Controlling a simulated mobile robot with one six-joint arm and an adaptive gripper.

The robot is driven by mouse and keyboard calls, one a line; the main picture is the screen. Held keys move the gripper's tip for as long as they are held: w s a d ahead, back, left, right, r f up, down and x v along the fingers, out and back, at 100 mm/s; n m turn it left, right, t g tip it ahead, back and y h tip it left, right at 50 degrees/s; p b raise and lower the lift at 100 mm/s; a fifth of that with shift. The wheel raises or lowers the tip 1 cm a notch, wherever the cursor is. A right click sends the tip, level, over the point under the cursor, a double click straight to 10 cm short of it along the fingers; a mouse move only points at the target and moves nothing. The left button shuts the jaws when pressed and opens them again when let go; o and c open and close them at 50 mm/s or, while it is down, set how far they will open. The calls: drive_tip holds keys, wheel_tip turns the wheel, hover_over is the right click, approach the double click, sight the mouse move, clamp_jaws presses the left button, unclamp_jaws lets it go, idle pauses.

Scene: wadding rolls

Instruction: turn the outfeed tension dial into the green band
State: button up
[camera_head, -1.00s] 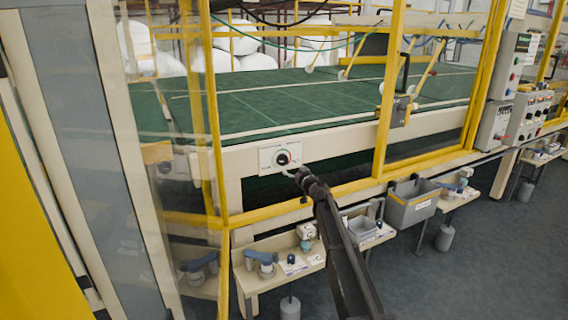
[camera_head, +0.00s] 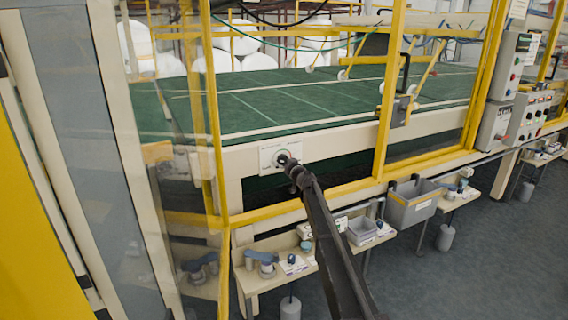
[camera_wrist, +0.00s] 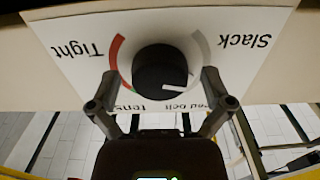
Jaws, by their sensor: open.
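The tension dial (camera_wrist: 158,70) is a round black knob on a white plate (camera_wrist: 265,50), seen upside down in the wrist view. Its pale pointer mark lies at lower right. "Tight" and a red arc are at left, "Slack" and a grey arc at right. A sliver of green shows at lower left; most of that band is hidden. The lower label is partly covered by my fingers. My gripper (camera_wrist: 160,82) is open, one finger on each side of the knob; I cannot tell whether they touch it. In the head view my gripper (camera_head: 291,166) covers part of the dial plate (camera_head: 268,158).
The plate sits on a cream beam below the green belt (camera_head: 270,105). Yellow guard posts (camera_head: 388,90) stand right and left of it. Below are a bench with small parts (camera_head: 262,278) and a grey bin (camera_head: 412,205). Control boxes (camera_head: 510,70) hang far right.

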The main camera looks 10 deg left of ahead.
drive_tip(key=c, duration=1.1)
drive_tip(key=shift+m, duration=0.4)
drive_tip(key=m, duration=0.7)
drive_tip(key=shift+a+r+m, duration=0.1)
drive_tip(key=shift+m, duration=0.3)
drive_tip(key=m, duration=0.4)
drive_tip(key=shift+m, duration=2.1)
